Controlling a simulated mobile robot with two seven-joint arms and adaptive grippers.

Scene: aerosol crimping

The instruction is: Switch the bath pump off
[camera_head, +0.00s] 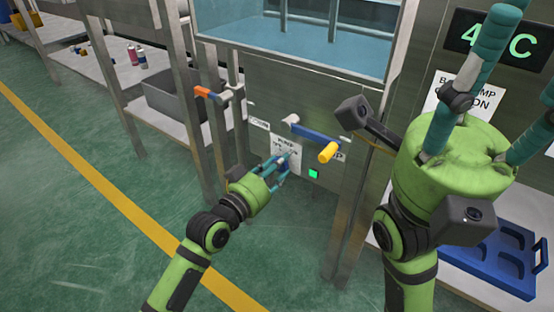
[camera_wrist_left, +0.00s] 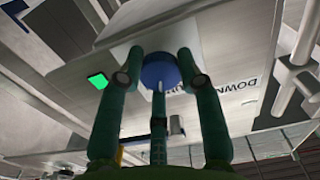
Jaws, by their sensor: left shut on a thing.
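A blue round knob (camera_wrist_left: 160,71) sits on the grey panel under the bath; in the head view it is mostly hidden by my fingers. My left gripper (camera_head: 284,164) is shut on the knob, its teal fingers around it, as the left wrist view also shows (camera_wrist_left: 158,80). A green lamp (camera_head: 314,174) is lit on the panel beside the knob and also shows in the left wrist view (camera_wrist_left: 97,81). The white pump label (camera_head: 287,146) is partly covered by my fingers. My right gripper (camera_head: 498,70) is raised, open and empty at the right.
The bath (camera_head: 300,52) with blue liquid is above. A blue lever with a yellow handle (camera_head: 328,152) juts out just above the lamp. A blue tray (camera_head: 500,255) lies lower right. A grey bin (camera_head: 180,102) stands on the left bench.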

